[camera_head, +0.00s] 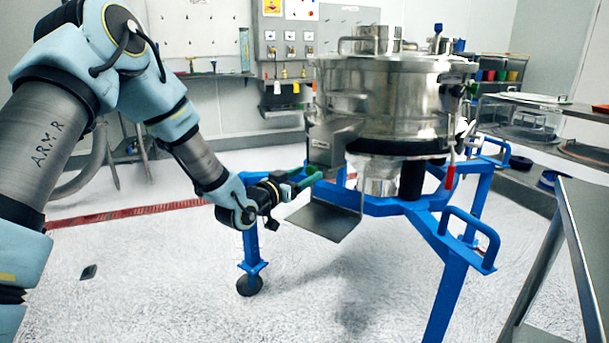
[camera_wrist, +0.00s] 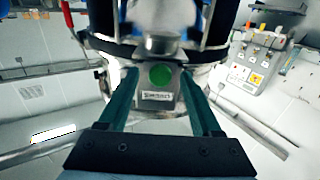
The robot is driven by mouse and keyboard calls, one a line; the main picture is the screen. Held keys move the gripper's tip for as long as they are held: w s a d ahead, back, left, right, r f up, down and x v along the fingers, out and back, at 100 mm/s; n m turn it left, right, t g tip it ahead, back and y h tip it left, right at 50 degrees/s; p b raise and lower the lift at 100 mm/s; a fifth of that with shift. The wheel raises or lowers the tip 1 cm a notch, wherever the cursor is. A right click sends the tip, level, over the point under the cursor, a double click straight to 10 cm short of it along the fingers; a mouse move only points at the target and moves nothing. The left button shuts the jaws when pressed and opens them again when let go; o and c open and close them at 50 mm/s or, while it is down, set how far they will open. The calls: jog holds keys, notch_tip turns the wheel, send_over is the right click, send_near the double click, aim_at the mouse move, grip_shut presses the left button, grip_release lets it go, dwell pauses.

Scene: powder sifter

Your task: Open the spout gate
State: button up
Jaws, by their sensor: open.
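The powder sifter (camera_head: 385,100) is a round steel drum on a blue frame. A box-shaped steel spout (camera_head: 335,143) sticks out from its lower left side. A flat grey metal plate (camera_head: 325,223) sits below the spout, joined to an upright edge; I cannot tell for sure which piece is the gate. My gripper (camera_head: 314,176) is just below the spout, its green fingers apart. In the wrist view my gripper (camera_wrist: 157,82) has its fingers on either side of a grey piece with a green dot and a label (camera_wrist: 157,96). Contact with it cannot be made out.
Blue frame legs (camera_head: 452,290) and a blue handle bar (camera_head: 468,240) stand around the sifter. A metal table (camera_head: 590,215) is at the right edge. A wall panel with tools (camera_head: 290,50) is behind. The floor (camera_head: 150,270) at left front is mostly clear.

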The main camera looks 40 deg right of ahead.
grip_shut()
dwell(0.6)
dwell(0.9)
